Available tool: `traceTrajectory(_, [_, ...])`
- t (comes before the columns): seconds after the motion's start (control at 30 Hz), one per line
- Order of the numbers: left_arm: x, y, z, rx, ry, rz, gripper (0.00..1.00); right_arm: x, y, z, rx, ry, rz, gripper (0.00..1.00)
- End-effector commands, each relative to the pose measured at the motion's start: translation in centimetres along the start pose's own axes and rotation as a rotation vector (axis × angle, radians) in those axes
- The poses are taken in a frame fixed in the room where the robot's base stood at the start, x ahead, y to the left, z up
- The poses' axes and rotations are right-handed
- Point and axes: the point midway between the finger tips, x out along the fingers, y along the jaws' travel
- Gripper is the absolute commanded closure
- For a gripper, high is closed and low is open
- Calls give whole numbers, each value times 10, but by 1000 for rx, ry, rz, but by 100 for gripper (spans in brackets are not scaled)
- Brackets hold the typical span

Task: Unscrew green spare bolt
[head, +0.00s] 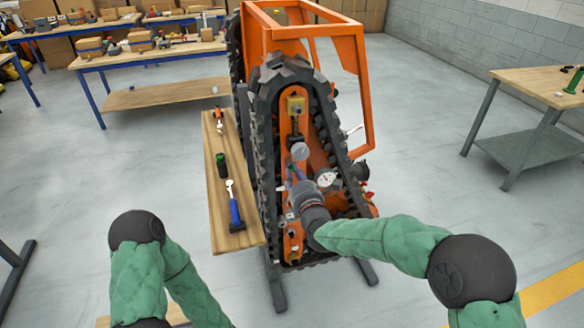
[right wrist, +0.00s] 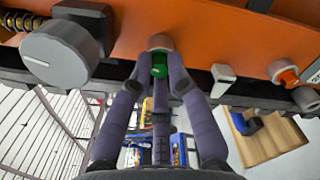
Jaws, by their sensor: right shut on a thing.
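The green bolt (right wrist: 159,66) shows in the right wrist view at the orange side of the tracked carrier, below a pale round boss. My right gripper (right wrist: 160,75) is shut on it, its purple-grey fingers closed around it, so only a small green part shows. In the head view my right gripper (head: 292,174) reaches the orange frame inside the track of the carrier (head: 340,42); the bolt itself is hidden there. How far the bolt sits in its hole cannot be seen. My left arm is at the lower left of the head view, its gripper out of view.
A grey round knob (right wrist: 62,52) is close left of my fingers. A gauge (head: 327,178) sits right of the gripper. A narrow wooden bench (head: 238,192) beside the track holds a green-and-black cylinder (head: 221,165) and a blue-handled tool (head: 235,212). Open floor lies right.

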Motion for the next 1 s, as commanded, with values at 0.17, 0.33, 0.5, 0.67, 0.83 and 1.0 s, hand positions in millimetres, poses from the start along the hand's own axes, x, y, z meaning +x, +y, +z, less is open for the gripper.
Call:
traceTrajectory(0.17, [-4,2,0,0,0,0,50,0,0,0,-123,2,-2,100])
traceTrajectory(0.33, [-12,4,0,0,0,0,50,0,0,-1,-311,6,-3,100])
traceTrajectory(0.5, [-38,13,1,0,1,0,50,0,2,2,-349,6,-5,100])
traceTrajectory(0.67, [-52,19,2,0,0,0,50,0,2,1,-385,4,-3,100])
traceTrajectory(0.83, [-54,19,2,0,0,0,50,0,0,0,-396,2,-1,100])
traceTrajectory(1.0, [-53,19,2,0,0,0,50,0,-1,-1,-396,2,-1,100])
